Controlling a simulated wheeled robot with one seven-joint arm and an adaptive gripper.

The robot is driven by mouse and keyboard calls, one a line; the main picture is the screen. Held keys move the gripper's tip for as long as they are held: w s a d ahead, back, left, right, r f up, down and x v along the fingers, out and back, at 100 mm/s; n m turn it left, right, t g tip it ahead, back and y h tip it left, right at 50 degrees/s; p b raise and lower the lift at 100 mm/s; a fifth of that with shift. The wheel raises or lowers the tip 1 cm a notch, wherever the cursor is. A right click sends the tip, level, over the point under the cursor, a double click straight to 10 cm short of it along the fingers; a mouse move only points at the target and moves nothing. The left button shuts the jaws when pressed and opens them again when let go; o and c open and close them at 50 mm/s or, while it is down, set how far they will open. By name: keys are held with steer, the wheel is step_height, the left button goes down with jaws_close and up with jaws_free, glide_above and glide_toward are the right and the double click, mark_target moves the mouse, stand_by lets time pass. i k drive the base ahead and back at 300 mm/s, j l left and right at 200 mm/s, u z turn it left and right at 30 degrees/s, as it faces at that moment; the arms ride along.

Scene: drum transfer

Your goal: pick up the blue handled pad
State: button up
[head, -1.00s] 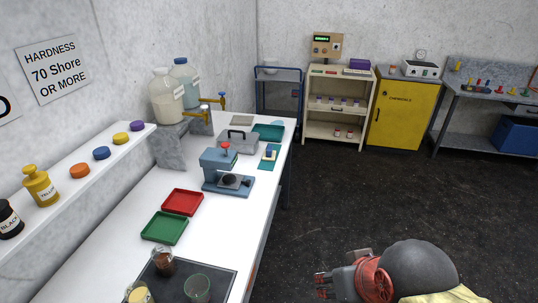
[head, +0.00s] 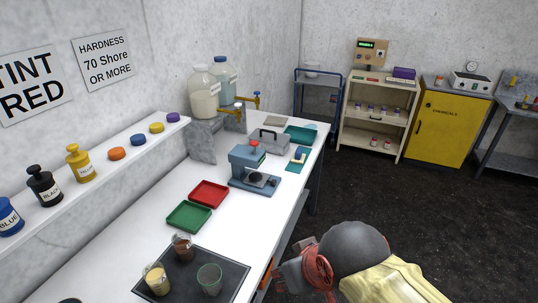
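A small pad with blue and cream parts (head: 298,155) sits on a teal mat (head: 292,167) near the right edge of the white bench, in the head view. It is small here, and I cannot tell its handle clearly. My gripper (head: 281,279) is low in the picture, beyond the bench's near right edge and well apart from the pad. It is partly hidden by my arm, and its fingers do not show clearly.
A blue-grey press (head: 247,165) stands left of the mat, with a grey metal box (head: 270,140) and a teal tray (head: 301,134) behind. Red (head: 208,194) and green (head: 189,216) trays lie nearer. Dark floor (head: 400,210) is open to the right.

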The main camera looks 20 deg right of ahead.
mark_target(298, 157)
steer(key=i+l+u, duration=0.3)
steer(key=l, duration=0.3)
steer(key=i+l+u, duration=0.15)
steer(key=l, duration=0.2)
steer(key=i+l+u, duration=0.1)
steer(key=l, duration=0.25)
steer(key=i+l+u, duration=0.15)
steer(key=l, duration=0.2)
steer(key=i+l+u, duration=0.15)
steer(key=l, duration=0.2)
steer(key=i+l, duration=0.1)
steer(key=l, duration=0.45)
steer(key=i+l, duration=0.15)
steer(key=l, duration=0.4)
steer(key=i+l, duration=0.1)
steer(key=l, duration=0.5)
steer(key=i+l, duration=0.1)
steer(key=l, duration=0.45)
steer(key=i+l+u, duration=0.1)
steer(key=l, duration=0.45)
